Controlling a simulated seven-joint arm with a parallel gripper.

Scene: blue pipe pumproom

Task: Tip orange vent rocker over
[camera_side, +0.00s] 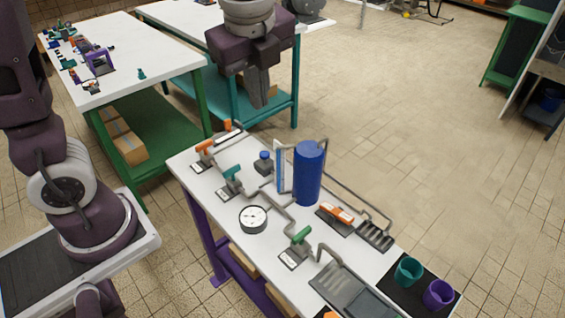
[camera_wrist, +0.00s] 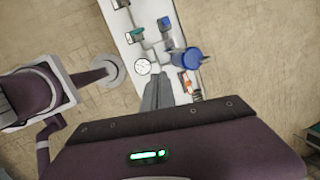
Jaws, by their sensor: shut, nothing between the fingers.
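The orange rocker (camera_side: 341,214) sits on a dark base on the white bench, in front of the blue tank in the side view. It also shows small in the wrist view (camera_wrist: 187,84), right of my fingers. Its exact tilt is too small to tell. My gripper (camera_side: 262,101) points down with its fingers together and empty, well above the bench and apart from the rocker. In the wrist view my gripper (camera_wrist: 158,80) shows as a pair of closed grey fingers.
The blue tank (camera_side: 308,173) stands close behind the rocker. Grey pipes, a round gauge (camera_side: 253,219), a green-handled valve (camera_side: 301,236), a teal valve (camera_side: 232,173) and an orange lever (camera_side: 204,146) share the bench (camera_side: 186,165). Teal (camera_side: 408,271) and purple (camera_side: 438,294) cups stand at the near end.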

